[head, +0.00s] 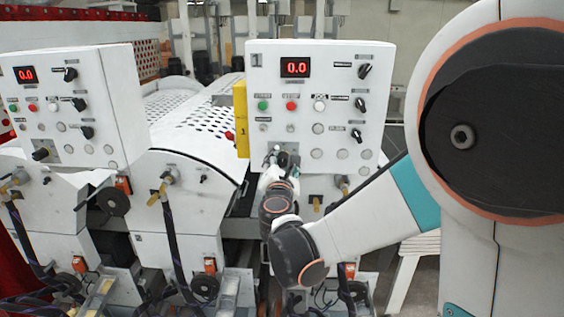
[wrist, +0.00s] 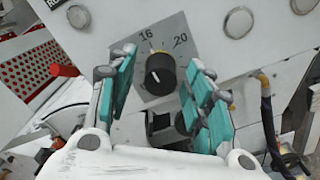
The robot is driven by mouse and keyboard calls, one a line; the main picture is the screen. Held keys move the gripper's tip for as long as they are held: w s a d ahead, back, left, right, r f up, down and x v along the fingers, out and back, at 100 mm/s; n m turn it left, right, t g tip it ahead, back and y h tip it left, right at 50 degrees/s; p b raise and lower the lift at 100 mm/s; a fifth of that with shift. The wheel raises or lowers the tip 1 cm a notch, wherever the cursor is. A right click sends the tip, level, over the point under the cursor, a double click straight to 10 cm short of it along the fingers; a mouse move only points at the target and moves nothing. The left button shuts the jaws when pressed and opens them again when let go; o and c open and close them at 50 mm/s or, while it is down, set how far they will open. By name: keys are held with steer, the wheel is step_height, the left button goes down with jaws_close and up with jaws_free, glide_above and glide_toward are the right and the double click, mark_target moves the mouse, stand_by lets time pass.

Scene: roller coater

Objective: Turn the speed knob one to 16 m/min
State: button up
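Speed knob one (wrist: 160,75) is a black round knob on a grey dial plate (wrist: 182,28) with the numbers 16 and 20 showing in the wrist view. I cannot clearly tell which number it points at. My gripper (wrist: 162,92) is open, with one teal finger on each side of the knob and visible gaps to it. In the head view my gripper (head: 283,153) is at the lower left of the white panel marked 1 (head: 270,95) and hides the knob there. That panel's red display (head: 295,68) reads 0.0.
Panel 1 also carries black knobs (head: 364,71) on its right, green and red buttons (head: 291,105) and several blank round covers. A yellow block (head: 241,118) is at its left edge. A similar panel (head: 90,115) stands at the left. Hoses and fittings lie below.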

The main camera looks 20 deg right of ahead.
steer(key=c, duration=1)
steer(key=shift+c, duration=0.4)
steer(key=shift+m+b, duration=0.3)
steer(key=shift+b, duration=0.4)
steer(key=o, duration=1.1)
steer(key=shift+v, duration=3.85)
